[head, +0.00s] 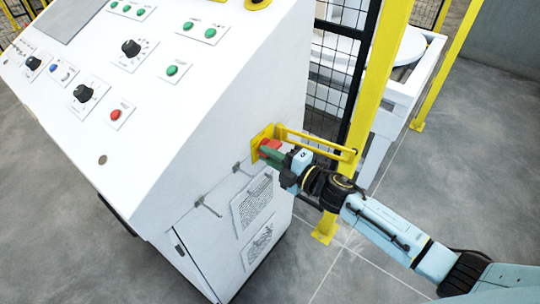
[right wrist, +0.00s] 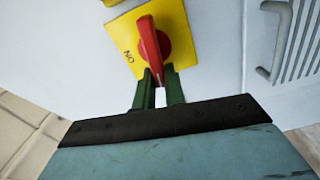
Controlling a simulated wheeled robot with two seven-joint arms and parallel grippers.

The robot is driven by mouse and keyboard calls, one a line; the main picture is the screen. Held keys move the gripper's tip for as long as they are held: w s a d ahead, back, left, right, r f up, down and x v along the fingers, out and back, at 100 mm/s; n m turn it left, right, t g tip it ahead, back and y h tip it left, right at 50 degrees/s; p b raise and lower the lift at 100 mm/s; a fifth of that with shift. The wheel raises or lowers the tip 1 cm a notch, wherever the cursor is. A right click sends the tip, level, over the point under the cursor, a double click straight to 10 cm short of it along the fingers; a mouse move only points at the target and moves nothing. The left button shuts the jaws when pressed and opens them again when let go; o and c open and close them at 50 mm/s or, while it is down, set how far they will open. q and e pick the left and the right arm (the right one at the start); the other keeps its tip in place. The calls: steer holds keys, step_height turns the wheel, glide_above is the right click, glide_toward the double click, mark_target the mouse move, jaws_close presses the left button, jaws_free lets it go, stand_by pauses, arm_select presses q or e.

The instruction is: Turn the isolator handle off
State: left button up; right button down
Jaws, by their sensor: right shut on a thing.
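The isolator handle (right wrist: 153,45) is a red knob on a square yellow plate (right wrist: 183,28) marked "ON". The plate is on the side of the white control cabinet. In the head view the red handle (head: 270,145) shows just past my right gripper (head: 275,153), partly hidden by it. In the right wrist view my right gripper (right wrist: 158,78) has its green fingers on either side of the handle's lower end, shut on it. The handle stands near upright, its top leaning slightly left in that view. My left gripper is not in view.
The white control cabinet (head: 190,130) has buttons and knobs on its sloped top. A yellow bar (head: 318,146) sticks out beside the isolator, close to my right gripper. A yellow post (head: 377,70) with black mesh stands behind. The grey floor at right is clear.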

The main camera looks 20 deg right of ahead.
steer(key=shift+f+n, duration=0.25)
steer(key=shift+n, duration=0.55)
steer(key=shift+b, duration=0.3)
steer(key=c, duration=1.5)
jaws_free()
steer(key=shift+o, duration=0.2)
steer(key=shift+s, duration=0.15)
steer(key=v, duration=1.3)
steer(key=shift+d, duration=0.1)
